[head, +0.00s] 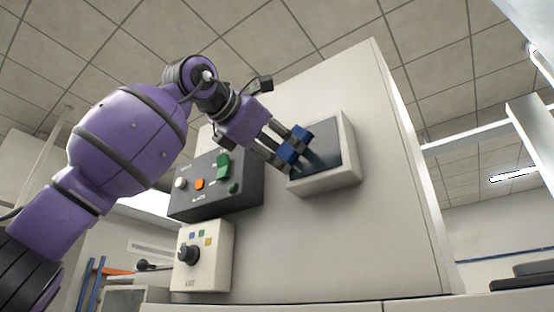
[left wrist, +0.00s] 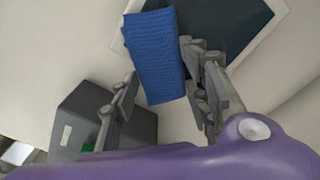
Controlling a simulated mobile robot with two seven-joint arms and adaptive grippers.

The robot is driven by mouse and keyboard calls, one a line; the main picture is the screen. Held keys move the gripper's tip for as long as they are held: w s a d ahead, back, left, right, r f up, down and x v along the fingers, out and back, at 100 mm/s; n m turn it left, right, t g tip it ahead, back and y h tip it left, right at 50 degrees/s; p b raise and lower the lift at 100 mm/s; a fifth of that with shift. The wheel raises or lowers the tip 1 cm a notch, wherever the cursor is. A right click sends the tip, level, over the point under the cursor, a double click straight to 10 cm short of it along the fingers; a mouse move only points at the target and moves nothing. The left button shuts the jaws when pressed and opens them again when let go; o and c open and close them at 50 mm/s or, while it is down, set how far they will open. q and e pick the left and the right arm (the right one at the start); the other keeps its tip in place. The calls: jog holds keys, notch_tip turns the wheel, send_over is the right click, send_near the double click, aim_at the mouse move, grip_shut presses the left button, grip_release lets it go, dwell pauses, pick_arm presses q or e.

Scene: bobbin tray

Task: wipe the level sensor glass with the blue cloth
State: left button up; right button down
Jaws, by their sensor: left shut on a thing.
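The level sensor glass (head: 328,152) is a dark panel in a raised off-white frame on the side of a large pale cabinet. It also shows in the left wrist view (left wrist: 222,28), partly covered by the cloth. My left gripper (head: 286,152) is shut on the blue cloth (head: 295,143) in front of the glass's left part. In the left wrist view the cloth (left wrist: 155,55) is a folded ribbed strip held between the fingers, its far end over the edge of the glass. I cannot tell whether it touches the glass. My right gripper is not in view.
A dark grey control box (head: 240,190) with green, orange and white controls sits left of the glass, close to my left gripper. Below it is a white box (head: 208,262) with a black knob. The pale cabinet face (head: 330,245) below the glass is clear.

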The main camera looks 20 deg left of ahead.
aim_at(331, 139)
pick_arm(q)
jog(key=shift+s+d, duration=0.6)
jog(key=shift+d, duration=1.1)
jog(key=shift+s+d, duration=0.6)
jog(key=shift+d, duration=1.15)
jog(key=shift+s+d, duration=0.6)
jog(key=shift+d, duration=1.1)
jog(key=shift+a, duration=0.15)
jog(key=shift+v, duration=2.95)
jog(key=v, duration=0.3)
